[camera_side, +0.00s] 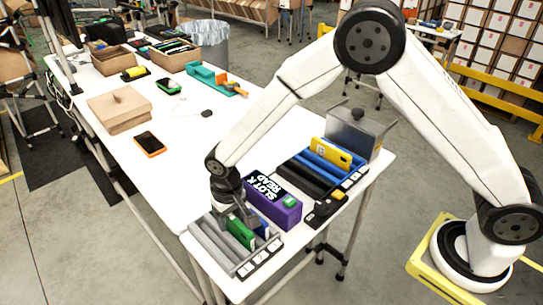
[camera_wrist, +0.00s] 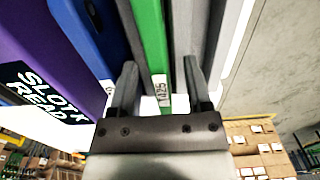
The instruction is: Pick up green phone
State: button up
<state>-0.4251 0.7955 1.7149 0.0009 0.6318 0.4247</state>
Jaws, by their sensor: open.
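A green phone (camera_side: 241,234) stands on edge in a slot of the grey rack (camera_side: 211,243) at the table's near corner. It also shows in the wrist view (camera_wrist: 151,40) as a long green strip with a small white label at its near end. My gripper (camera_side: 236,215) is over the rack at this phone. In the wrist view my gripper's (camera_wrist: 160,68) fingers are apart, one on each side of the green strip. I cannot tell whether either finger touches it. Another green phone (camera_side: 169,85) lies flat farther back on the white table.
A blue phone (camera_side: 263,229) stands beside the green one. An orange-edged phone (camera_side: 150,144) lies left; the table's middle is mostly clear.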

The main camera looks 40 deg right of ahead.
jog(key=shift+f, duration=0.25)
dwell(0.3)
grip_shut()
jog(key=shift+r, duration=0.15)
